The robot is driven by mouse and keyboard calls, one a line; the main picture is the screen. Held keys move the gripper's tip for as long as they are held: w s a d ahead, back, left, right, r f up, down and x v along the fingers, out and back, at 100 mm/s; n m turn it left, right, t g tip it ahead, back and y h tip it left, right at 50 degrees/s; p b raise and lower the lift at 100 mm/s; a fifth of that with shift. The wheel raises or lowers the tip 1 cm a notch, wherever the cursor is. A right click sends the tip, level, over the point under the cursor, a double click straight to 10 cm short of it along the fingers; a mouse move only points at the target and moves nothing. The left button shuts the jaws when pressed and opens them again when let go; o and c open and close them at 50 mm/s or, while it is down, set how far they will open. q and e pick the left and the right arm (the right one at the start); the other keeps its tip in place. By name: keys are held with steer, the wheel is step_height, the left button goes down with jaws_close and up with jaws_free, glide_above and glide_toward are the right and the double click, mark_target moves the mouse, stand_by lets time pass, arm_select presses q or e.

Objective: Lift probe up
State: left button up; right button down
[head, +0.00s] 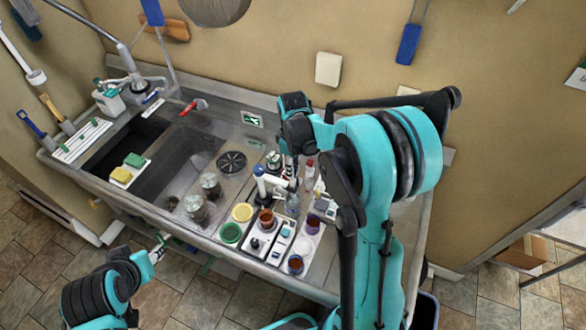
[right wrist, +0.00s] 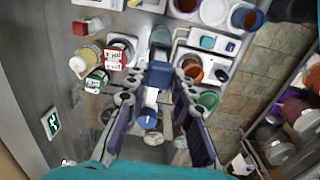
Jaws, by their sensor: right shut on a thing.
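My right gripper (head: 289,176) reaches down over the sink's drainboard. In the right wrist view, its two fingers (right wrist: 158,98) close from both sides on a blue and white piece, which I take to be the probe (right wrist: 158,74). In the head view, a white and blue upright piece (head: 262,181) with a side arm stands beside the fingertips. The probe's lower end is hard to make out. A jar with reddish-brown liquid (head: 266,219) stands just below it on a white tray (head: 254,263). My left gripper (head: 158,250) is low, in front of the sink, apart from everything there.
The steel counter (head: 333,252) holds yellow (head: 243,212) and green (head: 230,233) round lids, glass jars (head: 195,208), and several small cups and bottles close around the right gripper.

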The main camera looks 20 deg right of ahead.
steer(key=c, duration=1.5)
jaws_free()
steer(key=shift+r, duration=0.15)
steer(key=shift+o, duration=1.1)
steer(key=shift+s+a, duration=0.1)
step_height(320, 180, up, 12)
